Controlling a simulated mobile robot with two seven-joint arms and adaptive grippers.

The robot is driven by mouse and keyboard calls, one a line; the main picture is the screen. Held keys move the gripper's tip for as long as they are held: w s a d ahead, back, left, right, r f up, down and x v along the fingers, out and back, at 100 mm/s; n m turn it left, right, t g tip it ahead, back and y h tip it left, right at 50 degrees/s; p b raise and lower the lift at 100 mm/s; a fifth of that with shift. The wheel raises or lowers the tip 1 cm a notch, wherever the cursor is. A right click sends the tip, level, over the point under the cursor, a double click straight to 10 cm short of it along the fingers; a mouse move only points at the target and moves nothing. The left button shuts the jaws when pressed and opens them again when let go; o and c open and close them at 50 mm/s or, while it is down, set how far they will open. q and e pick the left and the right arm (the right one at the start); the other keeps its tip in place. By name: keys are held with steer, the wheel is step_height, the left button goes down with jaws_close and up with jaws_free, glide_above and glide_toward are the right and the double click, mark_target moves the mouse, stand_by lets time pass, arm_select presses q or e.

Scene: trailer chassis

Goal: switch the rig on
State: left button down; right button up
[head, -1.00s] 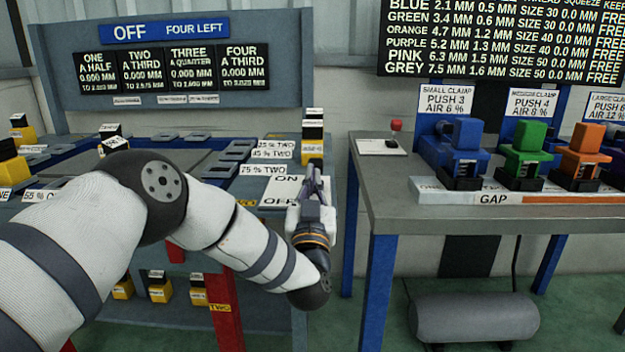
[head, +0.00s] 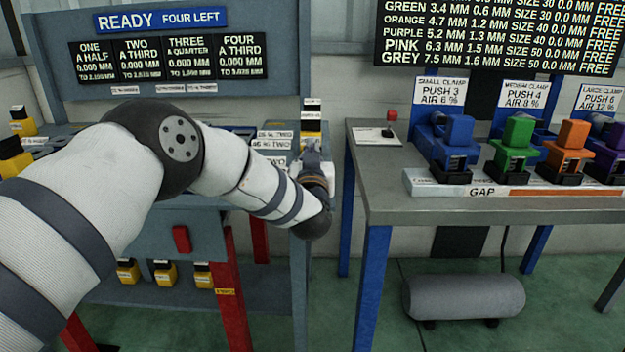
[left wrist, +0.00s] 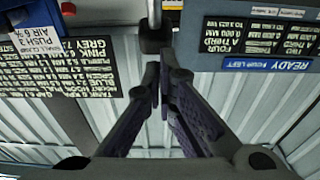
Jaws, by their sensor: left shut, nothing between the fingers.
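The blue status sign (head: 162,18) on the rig's back board reads READY, FOUR LEFT, and it also shows upside down in the left wrist view (left wrist: 268,65). My left gripper (head: 312,150) is at the right end of the rig bench, with its fingers mostly hidden behind my forearm and wrist. In the left wrist view my left gripper (left wrist: 160,78) has its fingertips together and empty. A dark grey knob (left wrist: 155,40), perhaps the switch lever, is just beyond the tips; I cannot tell whether they touch. The ON/OFF plate is hidden. My right gripper is not in view.
The grey table (head: 400,210) on the right carries blue, green (head: 517,135), orange and purple clamps, and a small box with a red button (head: 391,115). A black-and-yellow block (head: 311,118) stands behind my left gripper. A grey tank (head: 465,298) lies below.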

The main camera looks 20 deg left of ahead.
arm_select(q)
steer(key=shift+w+a+r, duration=0.1)
steer(key=shift+w+r, duration=0.05)
steer(key=shift+w, duration=0.15)
steer(key=shift+w+a+r, duration=0.1)
steer(key=shift+w+r, duration=0.05)
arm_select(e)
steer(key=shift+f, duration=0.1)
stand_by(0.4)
